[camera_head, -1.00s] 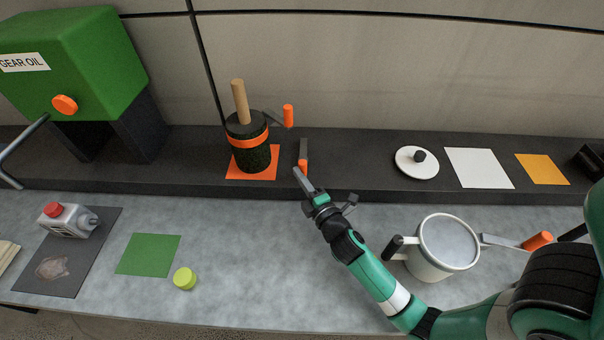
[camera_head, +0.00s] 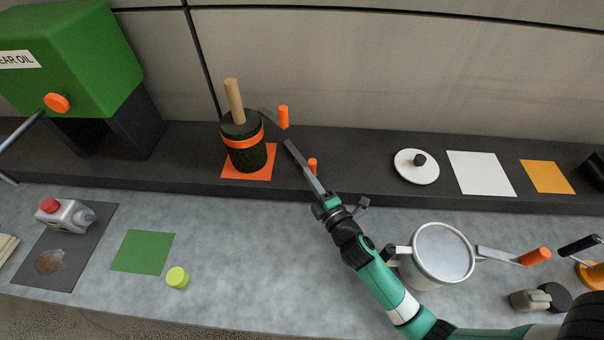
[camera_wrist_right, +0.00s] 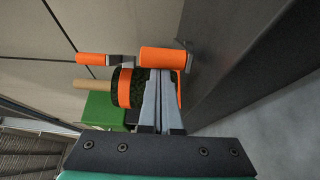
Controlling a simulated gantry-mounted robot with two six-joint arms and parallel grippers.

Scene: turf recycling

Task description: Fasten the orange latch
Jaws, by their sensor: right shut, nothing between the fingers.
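A dark turf roll (camera_head: 248,158) with an orange band (camera_head: 243,138) and a wooden pole (camera_head: 234,101) stands upright on an orange mat (camera_head: 265,174). A grey lever with an orange grip (camera_head: 283,117), apparently the latch, sticks out at the roll's upper right; it also shows in the right wrist view (camera_wrist_right: 95,59). A second orange grip (camera_head: 313,164) is lower, beside my right fingers, and shows large in the right wrist view (camera_wrist_right: 162,60). My right gripper (camera_head: 289,144) is shut and empty, its tips below the upper grip. My left gripper is out of view.
A green gear oil tank (camera_head: 75,60) stands at the back left. A white pot (camera_head: 443,254) with side handles is beside my right arm. A white lid (camera_head: 416,166) lies on the back ledge. The ledge between roll and lid is mostly clear.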

